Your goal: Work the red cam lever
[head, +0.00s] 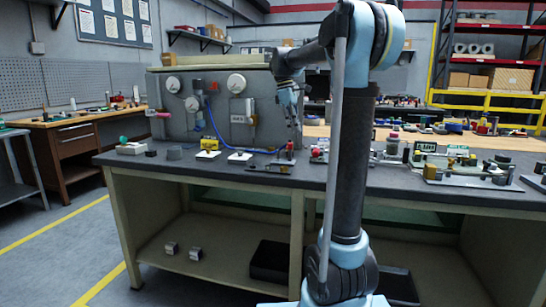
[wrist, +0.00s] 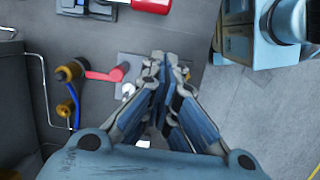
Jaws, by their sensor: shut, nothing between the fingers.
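A red lever (wrist: 104,75) with a rounded end lies just left of my gripper (wrist: 164,62) in the wrist view. A small white-tipped part (wrist: 128,91) is beside its rounded end. In the head view a small upright red part (head: 290,146) stands on the bench below my gripper (head: 297,127); I cannot tell if it is the same lever. My gripper points down above the bench, its fingers closed together with nothing between them. It appears apart from the lever. My fingers hide part of the grey plate below.
Yellow-and-black fittings (wrist: 68,72) with a blue hose stand left of the lever. A red cylinder (wrist: 152,5) lies at the top of the wrist view. Other fixtures (head: 465,172) fill the right side.

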